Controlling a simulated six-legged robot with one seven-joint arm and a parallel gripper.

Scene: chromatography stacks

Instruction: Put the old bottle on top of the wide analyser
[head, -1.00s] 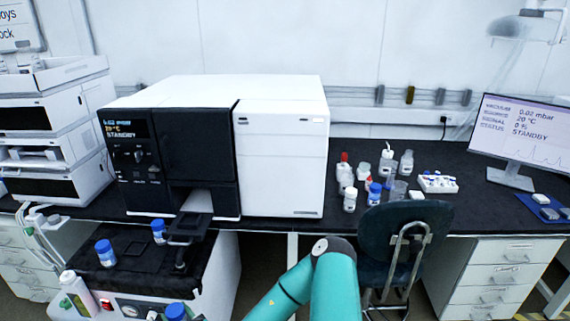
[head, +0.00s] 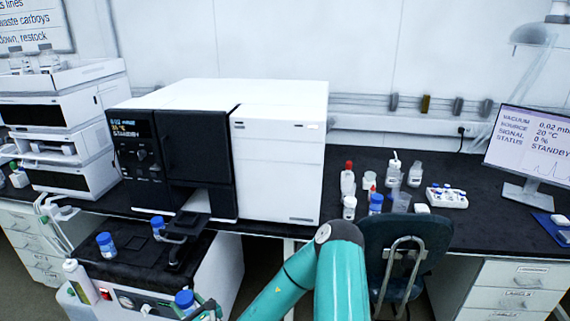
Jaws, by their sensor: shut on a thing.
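The wide analyser (head: 280,93) is a large white and black instrument on the black bench, left of centre in the head view. Its broad white top is bare. My gripper (head: 204,308) is at the bottom edge, left of my teal arm, low over the front of the cart and mostly cut off. It appears shut on a blue-capped bottle (head: 184,301), whose lower part is out of frame. Two more blue-capped bottles, one at left (head: 106,245) and one by the analyser (head: 158,227), stand on the black cart top. No label reads as old.
The low cart (head: 205,270) stands before the analyser, and a tray (head: 196,220) sticks out from the analyser's front. Stacked modules (head: 75,120) stand at left. Several small bottles, a chair (head: 405,240) and a monitor (head: 530,145) are to the right.

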